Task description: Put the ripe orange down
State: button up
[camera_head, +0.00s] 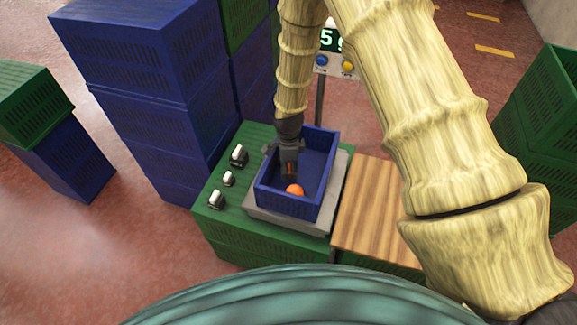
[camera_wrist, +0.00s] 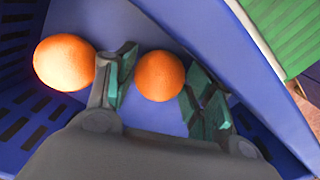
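My gripper (camera_head: 289,172) reaches down into the blue crate (camera_head: 323,155) on the scale. In the wrist view its two fingers (camera_wrist: 158,88) stand apart, with one orange (camera_wrist: 159,76) between them. Narrow gaps seem to show beside this orange, so the fingers look open around it. A second orange (camera_wrist: 64,62) lies on the crate floor outside the left finger, close to the crate wall. In the head view one orange (camera_head: 294,189) shows clearly near the crate's front wall; the gripper hides most of the other. I cannot tell which orange is the ripe one.
The crate stands on a grey scale plate (camera_head: 337,198) on green crates (camera_head: 225,222). Several metal weights (camera_head: 239,156) stand left of it. A bare wooden board (camera_head: 366,212) lies to the right. Blue crate stacks (camera_head: 145,100) rise behind left. A lit display (camera_head: 334,45) stands behind.

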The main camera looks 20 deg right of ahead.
jog(key=shift+o, duration=0.8)
jog(key=shift+r, duration=0.15)
notch_tip(320, 180, up, 12)
jog(key=b, duration=0.1)
jog(key=shift+b, duration=0.3)
dwell(2.3)
